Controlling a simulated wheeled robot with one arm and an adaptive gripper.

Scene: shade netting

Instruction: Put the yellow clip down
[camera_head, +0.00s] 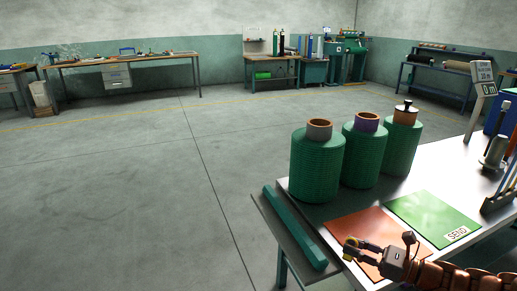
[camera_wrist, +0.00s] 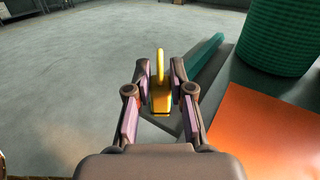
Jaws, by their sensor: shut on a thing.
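The yellow clip (camera_wrist: 160,97) is between the two fingers of my gripper (camera_wrist: 161,88) in the wrist view. The gripper is shut on it, and the clip points away from the palm. In the head view, my gripper (camera_head: 352,248) holds the yellow clip (camera_head: 349,254) over the near left part of the orange mat (camera_head: 366,224), by the table's front left edge. In the wrist view, the floor and a side shelf show behind the clip, and the orange mat (camera_wrist: 265,130) lies to the right. The height of the clip above the surface is hard to tell.
Three green net rolls (camera_head: 317,165) stand behind the mats. A green mat (camera_head: 433,216) with a SEND label (camera_head: 457,233) lies right of the orange one. A long green bar (camera_head: 294,227) lies on a side shelf at the left. A metal stand (camera_head: 493,152) is at the right.

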